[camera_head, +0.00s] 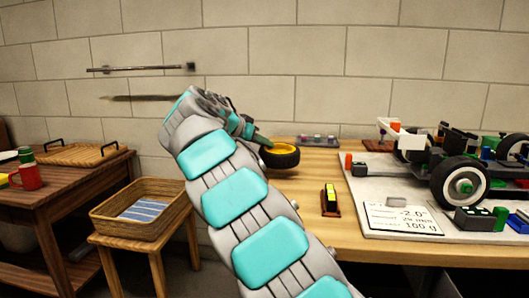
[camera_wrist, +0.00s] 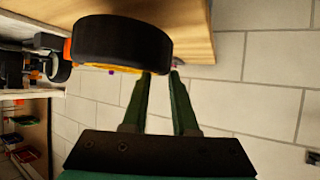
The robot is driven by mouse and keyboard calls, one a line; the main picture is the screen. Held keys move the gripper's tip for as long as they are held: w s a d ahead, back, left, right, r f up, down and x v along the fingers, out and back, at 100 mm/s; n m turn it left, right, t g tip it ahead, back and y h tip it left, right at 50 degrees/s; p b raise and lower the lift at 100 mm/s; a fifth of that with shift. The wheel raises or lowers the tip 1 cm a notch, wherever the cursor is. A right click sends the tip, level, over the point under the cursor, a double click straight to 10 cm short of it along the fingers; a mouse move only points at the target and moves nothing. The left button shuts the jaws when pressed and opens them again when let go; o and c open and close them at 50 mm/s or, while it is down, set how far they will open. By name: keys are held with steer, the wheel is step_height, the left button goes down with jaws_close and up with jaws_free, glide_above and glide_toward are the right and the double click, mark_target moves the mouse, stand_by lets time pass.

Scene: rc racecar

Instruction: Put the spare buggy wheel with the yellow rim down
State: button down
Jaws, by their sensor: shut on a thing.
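The spare wheel (camera_head: 280,156), with a black tyre and yellow rim, is at the left end of the workbench top in the head view. In the wrist view its dark tyre (camera_wrist: 122,42) fills the upper middle, with a strip of yellow rim below. My gripper (camera_head: 259,140) is shut on the wheel at its edge, with the green fingertips (camera_wrist: 161,74) at the tyre's right end in the wrist view. The wheel is at or just above the wood; I cannot tell if it touches. My arm hides part of the bench's left edge.
The workbench (camera_head: 310,188) has bare wood around a small level (camera_head: 330,199). A grey tray (camera_head: 318,141) lies at the back. A buggy (camera_head: 460,180) stands on a pale board at right. A wicker basket (camera_head: 115,222) sits on a stool at left.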

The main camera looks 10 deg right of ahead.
steer(key=shift+w+d+f, duration=0.1)
steer(key=shift+w+d, duration=0.25)
steer(key=shift+w, duration=0.45)
steer(key=shift+f, duration=1.75)
steer(key=c, duration=0.7)
jaws_free()
steer(key=v, duration=1.2)
